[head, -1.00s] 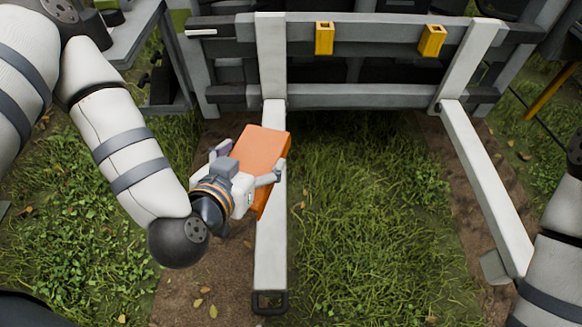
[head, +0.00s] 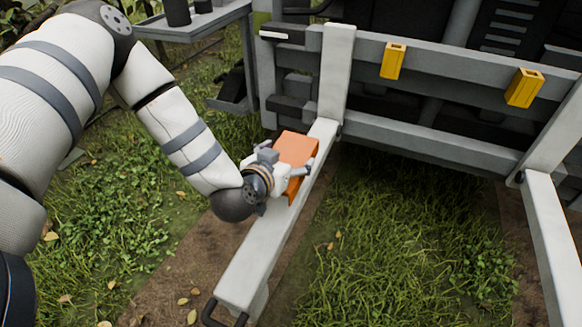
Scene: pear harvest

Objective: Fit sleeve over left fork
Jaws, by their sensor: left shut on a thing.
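An orange sleeve (head: 295,147) is at the upper part of the white left fork (head: 263,240), near its upright heel. It overlaps the fork's left side in the picture; I cannot tell whether it is around the fork or resting over it. My left gripper (head: 289,166) is shut on the sleeve from the left side, its fingers at either side of it. The gripper hides the sleeve's lower left part. My right gripper is out of view.
The right fork (head: 550,230) runs along the right edge. A grey carriage frame (head: 440,140) with two yellow brackets (head: 393,60) (head: 524,87) stands behind. Grass (head: 390,240) fills the space between the forks. A grey shelf (head: 195,28) stands at the upper left.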

